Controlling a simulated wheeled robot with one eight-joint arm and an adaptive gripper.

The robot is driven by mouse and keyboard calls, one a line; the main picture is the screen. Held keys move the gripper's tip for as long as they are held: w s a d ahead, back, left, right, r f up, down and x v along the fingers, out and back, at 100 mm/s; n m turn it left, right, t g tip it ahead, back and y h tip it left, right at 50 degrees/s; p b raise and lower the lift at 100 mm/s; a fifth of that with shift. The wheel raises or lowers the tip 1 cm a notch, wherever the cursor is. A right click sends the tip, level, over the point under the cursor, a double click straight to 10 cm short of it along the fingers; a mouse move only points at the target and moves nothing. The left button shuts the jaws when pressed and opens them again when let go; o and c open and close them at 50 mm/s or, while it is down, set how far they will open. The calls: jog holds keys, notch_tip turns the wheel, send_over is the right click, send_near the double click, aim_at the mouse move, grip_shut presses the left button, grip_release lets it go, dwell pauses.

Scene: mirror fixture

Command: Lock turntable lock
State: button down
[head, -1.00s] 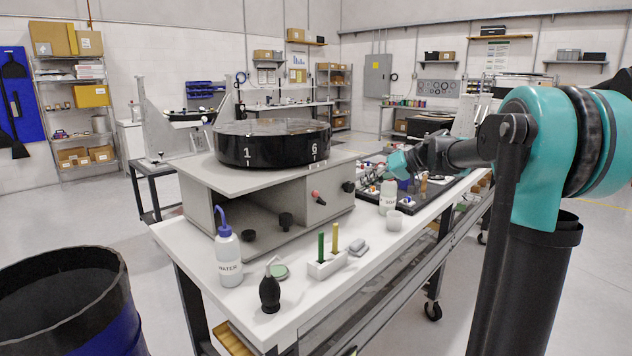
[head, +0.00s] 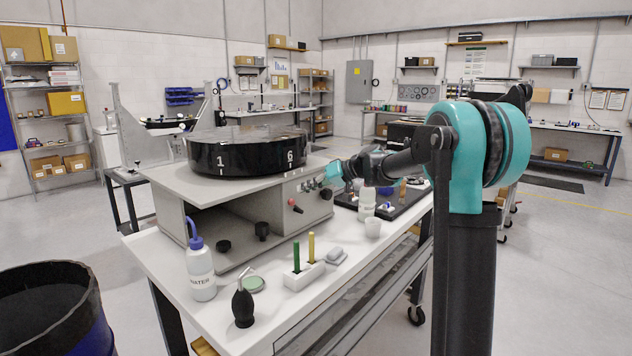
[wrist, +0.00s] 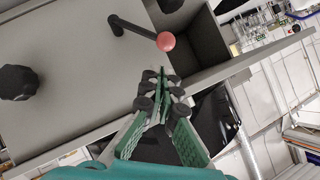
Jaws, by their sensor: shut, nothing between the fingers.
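The round black turntable (head: 246,150), marked 1 and 6, sits on a grey fixture box (head: 262,196). A short lever with a red knob (head: 296,206), likely the turntable lock, is on the box's front panel. In the wrist view the lever's black arm runs from its pivot down right to the red ball (wrist: 166,41). A black lobed knob (head: 326,193) is on the same panel; it also shows at the wrist view's left (wrist: 18,82). My gripper (wrist: 162,75) is shut and empty, its tips just below the red ball in the picture, apparently apart from it.
A black tray (head: 405,200) of small parts lies behind. A dark bin (head: 50,305) is at front left.

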aim_at(294, 203)
jog(key=shift+s+a+f, duration=0.4)
jog(key=shift+a+f, duration=0.2)
jog(key=shift+f, duration=0.25)
jog(key=s+a+f+n+t+h, duration=0.2)
jog(key=s+n, duration=0.1)
jog(key=shift+a+f+h, duration=0.1)
jog(key=shift+f+h, duration=0.05)
jog(key=shift+h, duration=0.15)
jog(key=shift+w, duration=0.1)
